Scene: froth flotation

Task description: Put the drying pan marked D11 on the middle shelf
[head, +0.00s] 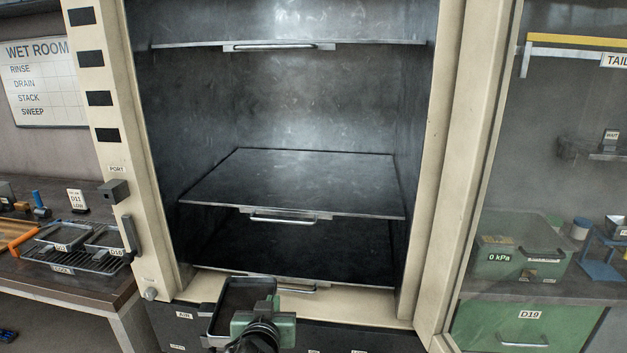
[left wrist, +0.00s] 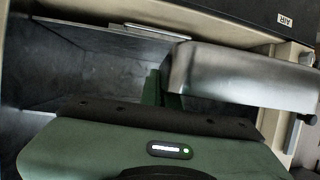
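A dark rectangular drying pan (head: 221,312) is in front of the open drying oven, low in the head view. My left gripper (head: 262,322) is shut on the pan's right side. The pan's grey metal side shows large in the left wrist view (left wrist: 240,75), next to the green gripper. No mark is readable on this pan. The middle shelf (head: 300,182) is a bare dark plate with a front handle, above and beyond the pan. My right gripper is in neither view.
An upper shelf (head: 300,43) and a bottom shelf (head: 310,255) also look empty. The oven door (head: 470,180) stands open at the right. On the left bench, a card reading D11 LOW (head: 76,200) stands behind a cooling rack (head: 65,269) holding two pans.

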